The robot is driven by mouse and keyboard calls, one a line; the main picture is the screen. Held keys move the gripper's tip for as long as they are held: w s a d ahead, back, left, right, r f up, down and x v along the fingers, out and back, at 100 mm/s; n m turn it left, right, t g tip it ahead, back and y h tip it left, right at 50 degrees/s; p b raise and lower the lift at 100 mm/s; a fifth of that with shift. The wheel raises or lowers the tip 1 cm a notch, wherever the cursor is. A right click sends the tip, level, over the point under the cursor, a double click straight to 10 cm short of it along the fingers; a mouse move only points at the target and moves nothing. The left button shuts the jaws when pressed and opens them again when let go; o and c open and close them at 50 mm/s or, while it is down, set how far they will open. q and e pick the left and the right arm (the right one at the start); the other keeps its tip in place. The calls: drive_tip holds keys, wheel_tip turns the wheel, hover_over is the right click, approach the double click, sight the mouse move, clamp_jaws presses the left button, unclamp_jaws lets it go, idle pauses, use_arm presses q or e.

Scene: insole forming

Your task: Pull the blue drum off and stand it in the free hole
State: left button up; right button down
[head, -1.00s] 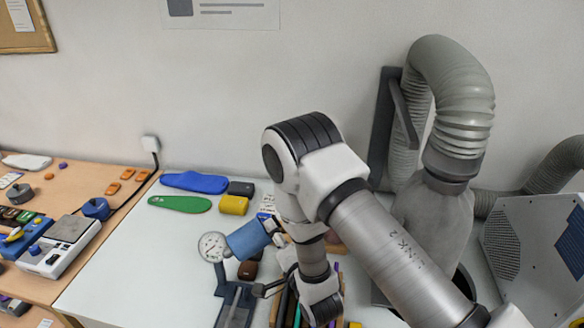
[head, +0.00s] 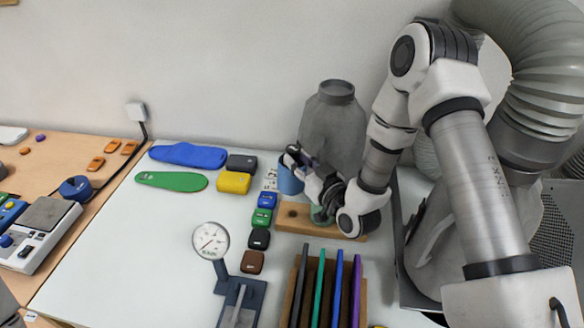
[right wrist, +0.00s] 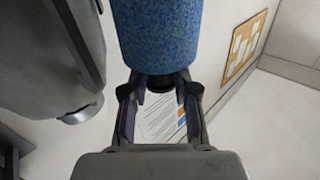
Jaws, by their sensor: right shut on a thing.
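The blue drum (head: 289,178) is held by my right gripper (head: 300,158) near the left end of a wooden block (head: 345,232). In the right wrist view the drum (right wrist: 157,35) fills the top middle, and my right gripper (right wrist: 159,105) is shut on its dark narrow end. The block has a dark hole (head: 293,212) showing at its left, just below the drum. A greenish round piece (head: 321,216) sits on the block, partly hidden by my wrist. The drum appears raised above the block. My left gripper is not in view.
A grey bottle-shaped vessel (head: 333,125) stands behind the block. A dial gauge (head: 210,240) on a stand is at front left. A rack of coloured strips (head: 328,290) is in front. Several small blocks, including a green one (head: 262,216), line the left side.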

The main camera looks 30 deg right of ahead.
sight(300, 191)
wheel_tip(300, 191, down, 2)
drive_tip(key=shift+f+b, duration=0.1)
drive_tip(key=shift+b, duration=0.45)
drive_tip(key=shift+s+a+n+b, duration=0.1)
drive_tip(key=shift+s+n+b, duration=0.2)
drive_tip(key=shift+n, duration=0.1)
use_arm(q)
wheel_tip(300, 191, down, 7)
drive_tip(key=b, duration=0.4)
use_arm(e)
drive_tip(key=shift+w+f, duration=0.15)
drive_tip(key=shift+f, duration=1.2)
drive_tip(key=shift+w+f, duration=0.1)
drive_tip(key=shift+f, duration=1.25)
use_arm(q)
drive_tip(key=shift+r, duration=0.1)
use_arm(e)
drive_tip(key=shift+s+r, duration=0.1)
drive_tip(key=shift+s, duration=0.1)
use_arm(q)
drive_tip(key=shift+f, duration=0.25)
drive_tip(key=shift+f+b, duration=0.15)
drive_tip(key=shift+b, duration=0.2)
use_arm(e)
drive_tip(key=shift+f, duration=0.2)
